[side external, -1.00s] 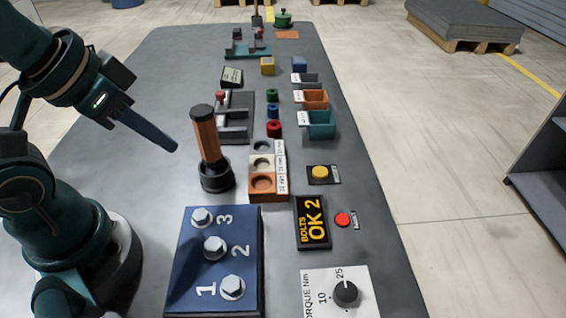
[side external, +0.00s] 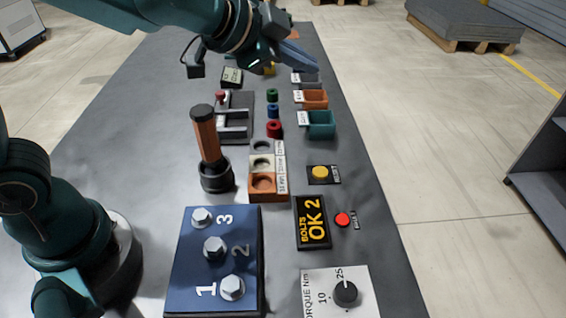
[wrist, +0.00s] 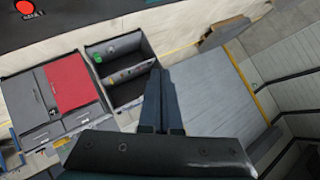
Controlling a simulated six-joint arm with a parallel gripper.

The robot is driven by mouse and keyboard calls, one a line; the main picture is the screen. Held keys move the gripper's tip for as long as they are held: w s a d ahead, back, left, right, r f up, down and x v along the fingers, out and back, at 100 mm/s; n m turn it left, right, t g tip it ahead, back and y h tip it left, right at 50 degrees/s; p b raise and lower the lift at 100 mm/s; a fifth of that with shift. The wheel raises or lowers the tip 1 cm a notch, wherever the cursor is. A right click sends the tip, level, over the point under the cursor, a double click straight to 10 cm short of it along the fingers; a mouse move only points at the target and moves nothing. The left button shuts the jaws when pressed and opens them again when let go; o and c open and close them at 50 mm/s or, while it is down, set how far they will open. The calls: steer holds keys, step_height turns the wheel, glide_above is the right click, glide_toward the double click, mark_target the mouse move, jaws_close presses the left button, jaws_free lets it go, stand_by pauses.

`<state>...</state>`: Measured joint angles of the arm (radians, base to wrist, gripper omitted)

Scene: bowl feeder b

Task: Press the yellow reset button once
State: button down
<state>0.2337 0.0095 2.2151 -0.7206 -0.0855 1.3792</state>
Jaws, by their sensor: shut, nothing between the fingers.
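The yellow button (side external: 320,172) sits on a small black plate with a blurred label, right of the center of the bench. It does not show in the wrist view. My gripper (side external: 314,68) is shut and empty. In the side view it is up at the top, over the far part of the bench and well apart from the yellow button. In the wrist view its closed fingers (wrist: 159,74) stand before the floor and shelving beyond the bench edge.
A red button (side external: 343,220) is near the yellow one, and also shows in the wrist view (wrist: 25,7). The display (side external: 312,222) reads "BOLTS OK 2". An orange-handled tool (side external: 207,140) stands upright left of the socket tray (side external: 262,198). Teal (side external: 321,125) and orange bins stand behind the yellow button.

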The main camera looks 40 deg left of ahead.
step_height(320, 180, down, 4)
steer(key=w+d, duration=0.1)
steer(key=w, duration=0.1)
steer(key=g, duration=0.2)
glide_above(315, 173)
step_height(315, 173, down, 5)
steer(key=shift+f+m, duration=0.15)
steer(key=shift+m, duration=0.25)
steer(key=shift+f, duration=4.4)
steer(key=shift+f, duration=0.4)
